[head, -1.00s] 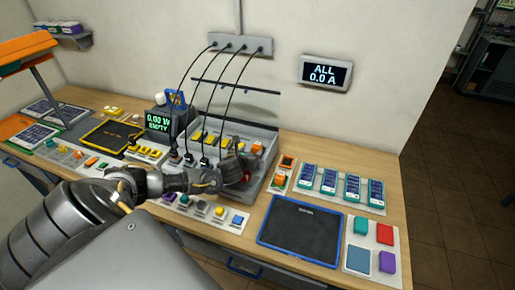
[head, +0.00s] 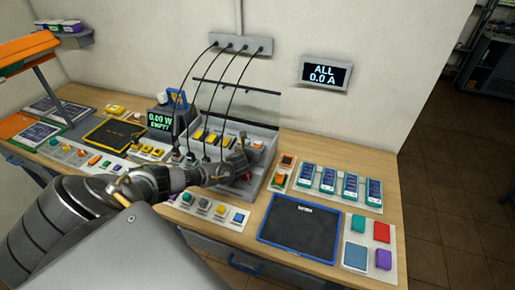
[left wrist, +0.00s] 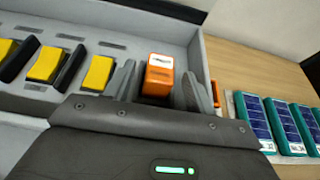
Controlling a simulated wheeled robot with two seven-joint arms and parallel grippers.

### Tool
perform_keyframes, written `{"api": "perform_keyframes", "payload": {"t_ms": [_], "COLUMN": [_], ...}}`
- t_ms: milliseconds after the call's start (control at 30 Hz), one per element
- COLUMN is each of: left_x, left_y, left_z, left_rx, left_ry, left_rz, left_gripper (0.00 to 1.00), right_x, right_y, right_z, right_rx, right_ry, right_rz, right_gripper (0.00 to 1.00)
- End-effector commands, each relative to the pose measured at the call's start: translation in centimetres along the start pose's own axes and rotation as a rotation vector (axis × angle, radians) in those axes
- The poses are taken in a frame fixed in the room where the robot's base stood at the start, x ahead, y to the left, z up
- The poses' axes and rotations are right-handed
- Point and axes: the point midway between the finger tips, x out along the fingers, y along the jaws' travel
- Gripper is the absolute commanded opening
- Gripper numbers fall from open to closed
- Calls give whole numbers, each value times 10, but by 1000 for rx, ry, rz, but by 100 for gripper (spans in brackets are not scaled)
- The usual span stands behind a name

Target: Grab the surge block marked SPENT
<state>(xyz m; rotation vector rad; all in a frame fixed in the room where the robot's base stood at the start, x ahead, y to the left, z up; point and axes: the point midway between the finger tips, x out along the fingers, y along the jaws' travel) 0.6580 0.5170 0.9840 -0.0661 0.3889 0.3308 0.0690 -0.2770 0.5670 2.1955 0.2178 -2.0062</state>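An orange block (left wrist: 158,77) with a white label sits at the right end of the grey tray (left wrist: 190,22) in the left wrist view. The label is too small to read. My left gripper (left wrist: 158,88) is open, with one finger on each side of this block and gaps visible between. In the head view my left gripper (head: 240,160) reaches over the right part of the tray (head: 270,135), and an orange-red piece (head: 258,143) shows just beyond it. Yellow blocks (left wrist: 99,73) stand in the tray to the left, between black dividers. My right gripper is not in view.
Black cables run from a wall strip (head: 229,44) down to the tray. A clear cover stands raised behind it. Teal-and-blue packs (head: 328,180) lie on a white board to the right. A dark blue-rimmed mat (head: 300,226) in front is empty.

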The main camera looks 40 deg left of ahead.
Motion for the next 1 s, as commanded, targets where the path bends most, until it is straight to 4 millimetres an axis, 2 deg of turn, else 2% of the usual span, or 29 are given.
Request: {"api": "perform_keyframes", "payload": {"t_ms": [67, 333, 700, 867, 1000], "left_x": [0, 0, -1, -7, -23], "left_y": [0, 0, 0, 1, 7], "left_z": [0, 0, 4, 19, 34], "left_rx": [0, 0, -1, -2, 2], "left_ry": [0, 0, -1, -4, -2], "left_rz": [0, 1, 1, 0, -1], "left_gripper": [44, 8, 8, 8, 8], "right_x": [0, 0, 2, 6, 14], "right_y": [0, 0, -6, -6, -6], "right_z": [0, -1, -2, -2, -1], "right_rx": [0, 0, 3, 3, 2], "right_ry": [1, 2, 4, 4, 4], "right_rz": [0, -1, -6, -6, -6], "right_gripper": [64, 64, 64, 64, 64]}}
